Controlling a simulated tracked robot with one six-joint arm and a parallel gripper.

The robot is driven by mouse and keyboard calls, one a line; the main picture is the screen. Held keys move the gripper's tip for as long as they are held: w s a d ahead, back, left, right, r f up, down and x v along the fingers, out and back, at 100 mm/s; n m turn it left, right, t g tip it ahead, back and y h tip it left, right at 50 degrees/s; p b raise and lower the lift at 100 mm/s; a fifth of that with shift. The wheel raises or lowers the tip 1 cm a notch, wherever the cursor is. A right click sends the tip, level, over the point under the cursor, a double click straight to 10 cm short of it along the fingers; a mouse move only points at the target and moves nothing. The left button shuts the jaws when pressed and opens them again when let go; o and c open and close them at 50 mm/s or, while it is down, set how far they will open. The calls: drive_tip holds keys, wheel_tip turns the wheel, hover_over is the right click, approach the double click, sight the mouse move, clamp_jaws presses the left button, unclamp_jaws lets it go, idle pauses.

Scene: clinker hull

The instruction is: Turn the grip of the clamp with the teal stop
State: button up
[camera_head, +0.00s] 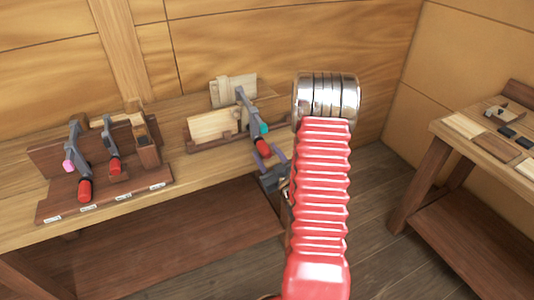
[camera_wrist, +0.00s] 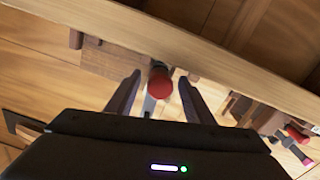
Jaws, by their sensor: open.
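The clamp with the teal stop (camera_head: 264,128) stands on the wall-side bench, its grey bar (camera_head: 247,108) leaning against light boards. Its red grip (camera_head: 263,148) points down toward the bench's front edge. My gripper (camera_head: 275,168) is just below and in front of that grip, partly hidden by my red arm. In the wrist view my two dark fingers (camera_wrist: 160,78) are apart, and the red grip (camera_wrist: 161,86) shows end-on between them. I cannot tell whether either finger touches it. The teal stop is not visible in the wrist view.
On the left, a brown rack (camera_head: 110,199) holds a clamp with a pink stop (camera_head: 68,166) and another red-gripped clamp (camera_head: 114,167). Light boards (camera_head: 212,126) stand behind the teal-stop clamp. A second bench (camera_head: 440,128) with small blocks is at the right; floor lies between.

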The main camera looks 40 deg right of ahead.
drive_tip(key=shift+w, duration=0.2)
drive_tip(key=shift+c, duration=0.5)
drive_tip(key=c, duration=0.9)
drive_tip(key=shift+s+d, duration=0.1)
drive_tip(key=shift+d, duration=0.2)
drive_tip(key=shift+c, duration=0.2)
drive_tip(key=shift+a, duration=0.2)
